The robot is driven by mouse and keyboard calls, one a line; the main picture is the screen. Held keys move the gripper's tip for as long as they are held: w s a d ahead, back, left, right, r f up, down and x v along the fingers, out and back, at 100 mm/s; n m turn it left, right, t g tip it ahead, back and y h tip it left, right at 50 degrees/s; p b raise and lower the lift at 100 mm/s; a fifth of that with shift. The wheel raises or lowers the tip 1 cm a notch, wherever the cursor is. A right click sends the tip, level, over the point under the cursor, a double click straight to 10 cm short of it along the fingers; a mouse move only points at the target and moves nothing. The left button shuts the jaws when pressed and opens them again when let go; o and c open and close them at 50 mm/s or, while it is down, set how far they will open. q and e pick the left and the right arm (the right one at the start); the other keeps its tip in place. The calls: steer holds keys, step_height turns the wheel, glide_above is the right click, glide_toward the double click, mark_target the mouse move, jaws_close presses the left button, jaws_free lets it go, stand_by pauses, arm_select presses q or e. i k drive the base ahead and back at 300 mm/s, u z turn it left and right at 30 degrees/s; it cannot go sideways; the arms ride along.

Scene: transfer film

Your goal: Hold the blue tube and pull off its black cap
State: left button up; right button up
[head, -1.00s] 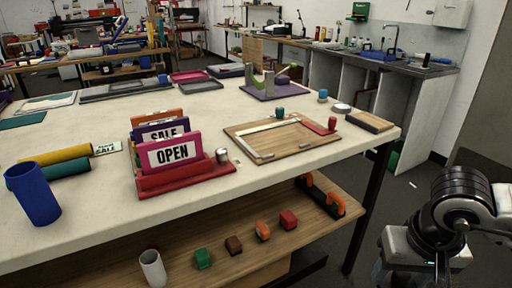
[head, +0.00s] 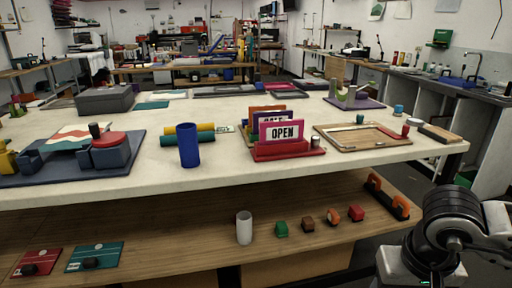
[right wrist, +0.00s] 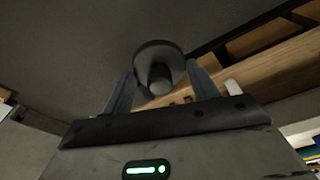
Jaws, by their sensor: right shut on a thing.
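The blue tube (head: 190,145) stands upright near the front edge of the table, in front of the yellow and teal rolls; I see no cap on its top in the head view. In the right wrist view my right gripper (right wrist: 162,72) is shut on a dark round piece with a knob, which looks like the black cap (right wrist: 158,54). No blue tube shows in that view, so the cap is apart from it. My right arm is at the lower right of the head view, its fingers out of frame. My left gripper is not in view.
The white table (head: 225,176) holds a red sign stand (head: 288,152) right of the tube and a blue-grey press (head: 105,150) at left. A wooden shelf (head: 180,236) below carries a white cup (head: 244,228) and several small blocks.

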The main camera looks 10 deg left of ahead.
mark_target(187, 135)
steer(key=u, duration=0.7)
steer(key=i, duration=0.6)
